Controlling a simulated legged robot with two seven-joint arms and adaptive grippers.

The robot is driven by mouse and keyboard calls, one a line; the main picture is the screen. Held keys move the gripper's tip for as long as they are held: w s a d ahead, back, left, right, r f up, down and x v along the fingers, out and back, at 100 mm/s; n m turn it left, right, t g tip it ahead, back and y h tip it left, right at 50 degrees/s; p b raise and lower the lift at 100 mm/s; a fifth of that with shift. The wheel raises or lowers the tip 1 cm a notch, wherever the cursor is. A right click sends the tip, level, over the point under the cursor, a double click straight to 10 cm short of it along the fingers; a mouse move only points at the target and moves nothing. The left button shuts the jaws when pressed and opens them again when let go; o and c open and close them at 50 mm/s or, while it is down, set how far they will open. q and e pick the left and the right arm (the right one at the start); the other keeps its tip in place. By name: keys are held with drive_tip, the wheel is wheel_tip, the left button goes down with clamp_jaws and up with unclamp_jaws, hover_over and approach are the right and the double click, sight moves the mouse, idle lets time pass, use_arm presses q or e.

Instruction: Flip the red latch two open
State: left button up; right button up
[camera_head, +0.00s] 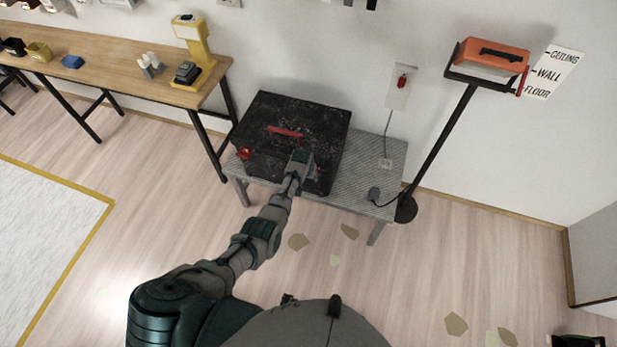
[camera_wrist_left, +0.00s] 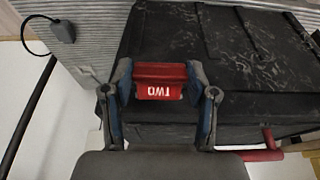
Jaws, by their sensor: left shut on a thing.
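The red latch two (camera_wrist_left: 160,75) is on the black case and shows its "TWO" label upside down in the left wrist view. My left gripper (camera_head: 304,163) is at the near right part of the case (camera_head: 268,110) in the head view. Its two fingers are on either side of the latch, shut on it. In the head view the gripper hides most of this latch. Another red latch (camera_head: 245,153) is at the case's near left. A red handle (camera_head: 284,133) is on the case; a red bar, likely this handle, shows in the left wrist view (camera_wrist_left: 262,151). My right gripper is not in view.
The case stands on a grey bench (camera_head: 375,160). A wooden table (camera_head: 115,68) with small items is at the left. A black stand (camera_head: 440,135) with an orange-topped device (camera_head: 495,55) is at the right. A cable runs near the bench's right end. The floor in front is mostly clear.

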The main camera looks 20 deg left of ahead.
use_arm(q)
drive_tip(key=shift+w+a+r+g+b, duration=0.1)
drive_tip(key=shift+r+g+b, duration=0.05)
drive_tip(key=shift+g+b, duration=0.45)
drive_tip(key=shift+a+r+g+b, duration=0.1)
drive_tip(key=shift+g+b, duration=0.4)
drive_tip(key=shift+b, duration=0.05)
drive_tip(key=shift+w+r+g+b, duration=0.1)
drive_tip(key=shift+r+g+b, duration=0.15)
drive_tip(key=shift+g+b, duration=0.1)
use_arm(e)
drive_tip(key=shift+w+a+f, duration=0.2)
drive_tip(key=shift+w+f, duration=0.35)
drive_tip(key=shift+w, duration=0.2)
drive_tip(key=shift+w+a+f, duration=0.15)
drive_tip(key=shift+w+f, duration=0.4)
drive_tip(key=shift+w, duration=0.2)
use_arm(q)
drive_tip(key=o, duration=0.9)
drive_tip(key=shift+c, duration=0.2)
drive_tip(key=o, duration=0.3)
drive_tip(key=shift+w, duration=0.1)
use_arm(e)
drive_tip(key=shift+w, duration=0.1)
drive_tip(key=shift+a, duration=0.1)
